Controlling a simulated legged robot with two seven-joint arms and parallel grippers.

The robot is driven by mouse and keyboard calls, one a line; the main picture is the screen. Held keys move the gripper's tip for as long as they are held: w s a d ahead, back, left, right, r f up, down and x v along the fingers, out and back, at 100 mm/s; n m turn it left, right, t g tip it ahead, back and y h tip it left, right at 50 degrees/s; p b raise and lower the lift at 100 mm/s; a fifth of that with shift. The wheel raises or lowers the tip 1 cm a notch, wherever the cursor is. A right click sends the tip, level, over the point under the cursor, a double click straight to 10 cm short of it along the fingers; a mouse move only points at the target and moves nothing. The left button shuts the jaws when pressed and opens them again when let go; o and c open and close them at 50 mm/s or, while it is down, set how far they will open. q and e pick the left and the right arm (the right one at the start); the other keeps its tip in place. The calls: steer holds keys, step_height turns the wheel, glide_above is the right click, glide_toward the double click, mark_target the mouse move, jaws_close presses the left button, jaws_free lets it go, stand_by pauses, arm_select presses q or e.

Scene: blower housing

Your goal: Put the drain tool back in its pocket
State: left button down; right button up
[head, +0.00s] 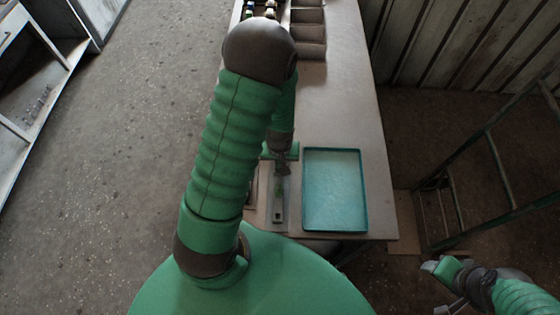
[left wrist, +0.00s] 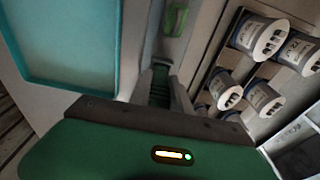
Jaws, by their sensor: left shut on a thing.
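My left gripper (head: 281,167) is over the near part of the table, just left of the teal tray, pointing down. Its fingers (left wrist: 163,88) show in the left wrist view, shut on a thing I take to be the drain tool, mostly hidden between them. A narrow grey channel-like piece with a green part (head: 278,215) lies in line with the fingers. The green part also shows in the left wrist view (left wrist: 176,18). I cannot tell whether this is the tool's end or the pocket. My right gripper (head: 446,290) is at the lower right, away from the table, its fingers unclear.
A shallow teal tray (head: 334,229) sits right of the left gripper. It also shows in the left wrist view (left wrist: 118,50). Grey bins (head: 308,32) are at the table's far end. The table (head: 338,105) between is clear.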

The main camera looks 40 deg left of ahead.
arm_select(q)
steer(key=shift+f, duration=0.2)
steer(key=c, duration=1.1)
jaws_free()
steer(key=r, duration=0.5)
steer(key=s+d+r, duration=0.1)
steer(key=r, duration=1)
steer(key=shift+s+d+r, duration=0.25)
steer(key=shift+s+r, duration=0.05)
steer(key=shift+r, duration=0.05)
steer(key=shift+a, duration=0.1)
steer(key=d+f+m+b, duration=0.2)
steer(key=d, duration=0.1)
steer(key=d+f+m+t+b, duration=0.1)
steer(key=d+f+m+b, duration=0.1)
steer(key=d+f+m, duration=0.1)
steer(key=s+d+f+m+h+b, duration=0.1)
steer(key=d+f+m+b, duration=0.2)
steer(key=d, duration=0.2)
steer(key=shift+s+d+f, duration=0.1)
steer(key=shift+d+f, duration=0.05)
steer(key=shift+f, duration=0.05)
